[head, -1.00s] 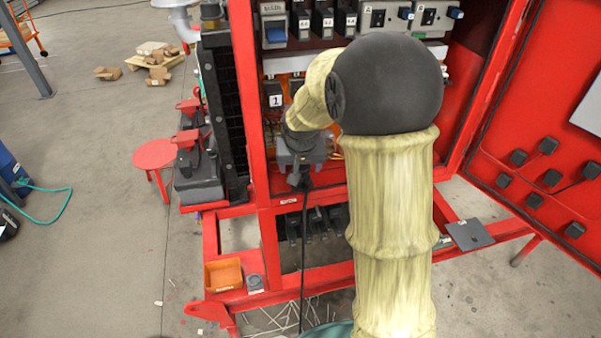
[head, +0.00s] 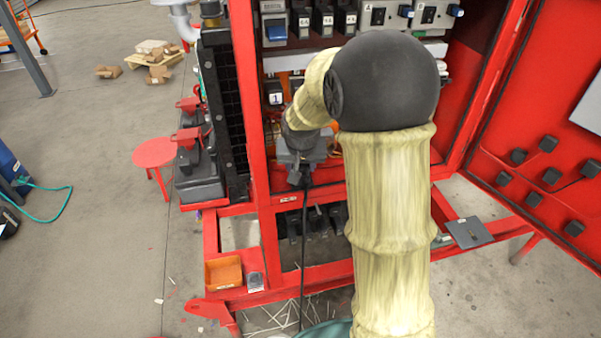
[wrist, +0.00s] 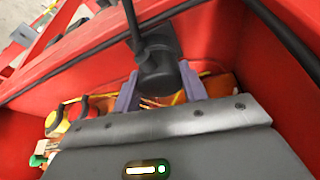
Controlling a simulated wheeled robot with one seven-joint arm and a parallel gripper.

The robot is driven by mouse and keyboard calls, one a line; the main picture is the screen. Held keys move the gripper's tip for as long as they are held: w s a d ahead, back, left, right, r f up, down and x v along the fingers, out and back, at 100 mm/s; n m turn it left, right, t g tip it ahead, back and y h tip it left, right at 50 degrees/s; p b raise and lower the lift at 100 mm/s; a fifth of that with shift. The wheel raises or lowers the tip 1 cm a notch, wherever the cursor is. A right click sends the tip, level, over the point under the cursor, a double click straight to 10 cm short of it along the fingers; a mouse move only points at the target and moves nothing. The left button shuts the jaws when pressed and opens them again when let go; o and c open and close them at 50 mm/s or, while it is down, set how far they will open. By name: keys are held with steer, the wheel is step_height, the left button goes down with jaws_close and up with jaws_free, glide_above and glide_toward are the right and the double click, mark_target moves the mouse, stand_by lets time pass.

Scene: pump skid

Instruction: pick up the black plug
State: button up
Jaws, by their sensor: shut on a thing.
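The black plug (wrist: 158,72) shows in the wrist view between the two purple-grey fingers of my gripper (wrist: 160,90), which is shut on it. A black cable (wrist: 131,15) runs from the plug toward the top of the picture. In the head view my gripper (head: 300,172) is at the lower part of the open red cabinet, and the cable (head: 304,240) hangs down from it past the lower frame. In the head view the plug is mostly hidden by my gripper and wrist. I cannot tell whether its front end touches anything.
The red cabinet frame (head: 257,130) stands close around my arm, with numbered modules (head: 322,22) above. The open red door (head: 540,130) is at the right. Coloured wires (wrist: 170,98) lie behind the plug. An orange bin (head: 223,273) sits on the lower frame.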

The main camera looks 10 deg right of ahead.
steer(key=shift+r, duration=0.1)
steer(key=shift+w+r, duration=0.1)
steer(key=shift+r, duration=0.25)
step_height(320, 180, up, 9)
steer(key=shift+r+b, duration=0.1)
steer(key=shift+b, duration=0.65)
steer(key=shift+a, duration=0.1)
